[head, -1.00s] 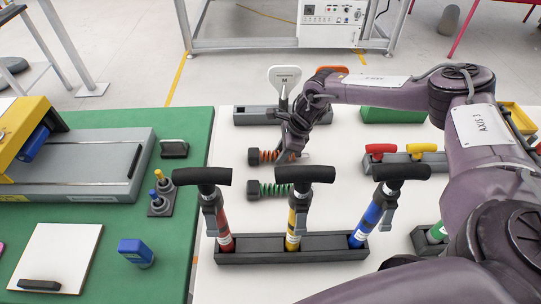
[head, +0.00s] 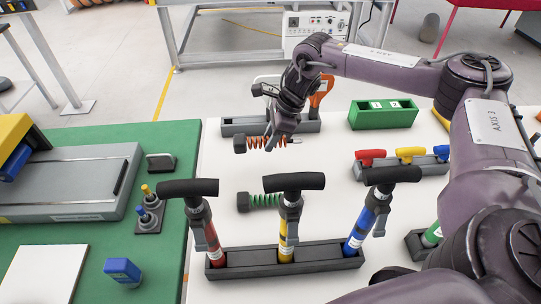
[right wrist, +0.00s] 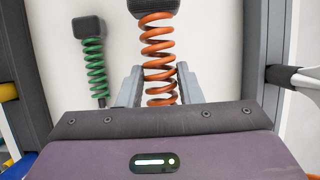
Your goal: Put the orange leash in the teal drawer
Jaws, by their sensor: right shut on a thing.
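The orange leash (head: 265,143) is a coiled orange cord with a dark block at one end. My right gripper (head: 283,138) is shut around its coil and holds it above the white table. In the right wrist view the orange coil (right wrist: 158,50) runs between the two grey fingers, with its dark block at the top edge. A teal drawer does not show in either view. My left gripper is out of view.
A green coiled leash (head: 264,201) lies on the white table. Pumps with black handles stand in a dark rack (head: 310,259) in front. A grey holder (head: 240,126) and a green box (head: 383,117) stand behind. A green mat (head: 180,150) lies left.

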